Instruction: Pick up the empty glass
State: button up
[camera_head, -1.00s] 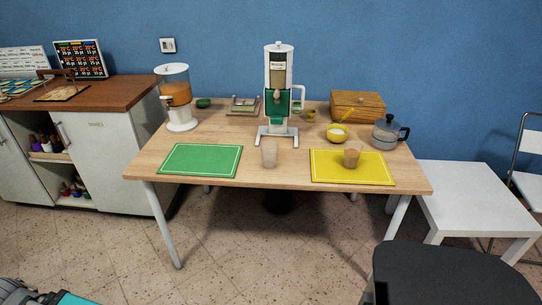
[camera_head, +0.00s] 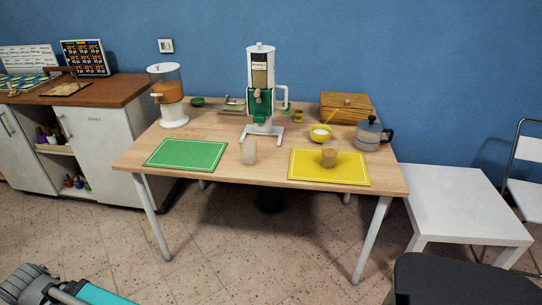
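The empty glass (camera_head: 249,152) is a clear, pale tumbler standing upright on the wooden table (camera_head: 225,178), near its front edge. It stands between the green mat (camera_head: 186,153) and the yellow mat (camera_head: 305,173), in front of the white-and-green dispenser (camera_head: 260,92). A second glass (camera_head: 329,157) with brown contents stands on the yellow mat. My gripper's fingers are not in view. Only a dark and teal part of my own body shows at the lower left, well away from the table.
A juice dispenser (camera_head: 169,95), yellow bowl (camera_head: 320,133), metal pot (camera_head: 369,134) and wooden box (camera_head: 346,107) stand farther back. A dark chair (camera_head: 460,280) is at the lower right, beside a white side table (camera_head: 465,205). The floor (camera_head: 235,250) before the table is open.

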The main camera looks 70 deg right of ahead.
aim_at(249, 152)
jog(key=k, duration=1.75)
jog(key=z, duration=1)
jog(key=i, duration=1)
jog(key=u, duration=0.05)
